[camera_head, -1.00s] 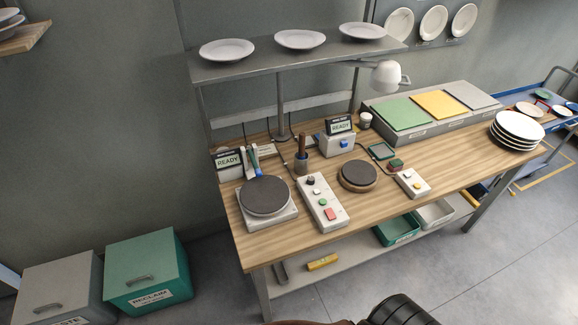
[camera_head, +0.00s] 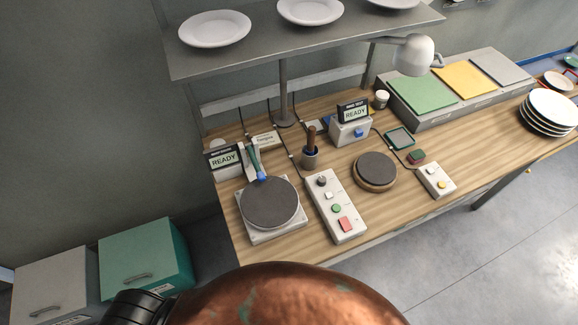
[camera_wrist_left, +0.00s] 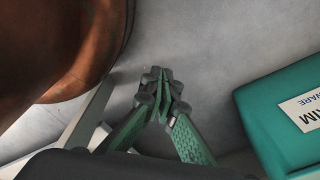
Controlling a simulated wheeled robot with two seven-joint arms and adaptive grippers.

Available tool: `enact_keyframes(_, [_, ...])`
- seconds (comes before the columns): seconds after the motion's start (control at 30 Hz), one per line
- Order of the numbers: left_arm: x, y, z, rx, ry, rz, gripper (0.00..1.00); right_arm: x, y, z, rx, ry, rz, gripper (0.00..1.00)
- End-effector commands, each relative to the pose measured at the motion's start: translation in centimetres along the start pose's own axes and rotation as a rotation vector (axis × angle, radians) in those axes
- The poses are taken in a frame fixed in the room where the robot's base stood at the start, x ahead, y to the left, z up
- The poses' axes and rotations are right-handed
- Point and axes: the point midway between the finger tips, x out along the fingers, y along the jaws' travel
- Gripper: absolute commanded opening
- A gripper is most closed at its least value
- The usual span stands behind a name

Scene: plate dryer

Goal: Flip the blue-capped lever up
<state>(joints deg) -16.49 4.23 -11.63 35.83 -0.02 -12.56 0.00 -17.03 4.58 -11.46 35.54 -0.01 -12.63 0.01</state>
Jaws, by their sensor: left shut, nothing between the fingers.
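A small blue piece (camera_head: 262,178) shows beside a slim dark green handle (camera_head: 254,160), just behind the round dark plate of the left scale-like unit (camera_head: 270,202). It looks like the blue-capped lever, but it is too small to tell its pose surely. A blue button-like part (camera_head: 359,133) is on the front of the box under the right READY display. My left gripper (camera_wrist_left: 158,80) shows in the left wrist view, with its green fingers together and empty, over the grey floor and away from the bench. My right gripper is not in view.
A white control box (camera_head: 337,207) and a brown-handled tool in a cup (camera_head: 311,155) stand right of the unit. A shelf (camera_head: 300,45) with plates overhangs the bench back. A teal bin (camera_head: 145,262) stands at left; it also shows in the left wrist view (camera_wrist_left: 270,125).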

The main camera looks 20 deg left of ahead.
Motion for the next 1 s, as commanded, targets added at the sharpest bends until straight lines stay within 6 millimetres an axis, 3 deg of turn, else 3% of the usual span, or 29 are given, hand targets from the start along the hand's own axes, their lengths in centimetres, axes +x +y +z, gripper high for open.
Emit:
enact_keyframes(0.17, [0.0, 0.1, 0.5, -0.001, -0.006, 0.001, 0.00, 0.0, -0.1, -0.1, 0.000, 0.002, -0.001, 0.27])
enact_keyframes(0.4, [-0.2, -0.4, 2.9, -0.007, -0.035, -0.005, 0.00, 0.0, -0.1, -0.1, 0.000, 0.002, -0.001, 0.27])
enact_keyframes(0.53, [-0.7, -1.9, -0.1, 0.023, 0.009, -0.022, 0.00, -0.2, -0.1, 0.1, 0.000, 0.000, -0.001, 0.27])
enact_keyframes(0.67, [-3.2, -4.9, -6.7, 0.132, 0.109, -0.072, 0.00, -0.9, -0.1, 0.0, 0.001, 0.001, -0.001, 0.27])
enact_keyframes(0.77, [-7.5, -8.8, -14.2, 0.265, 0.221, -0.150, 0.00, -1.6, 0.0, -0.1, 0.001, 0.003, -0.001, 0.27])
enact_keyframes(0.9, [-16.4, -13.9, -24.4, 0.473, 0.370, -0.302, 0.00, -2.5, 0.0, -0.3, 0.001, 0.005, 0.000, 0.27])
enact_keyframes(1.0, [-23.3, -16.4, -29.9, 0.601, 0.450, -0.415, 0.00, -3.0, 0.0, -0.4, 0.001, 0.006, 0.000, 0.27])
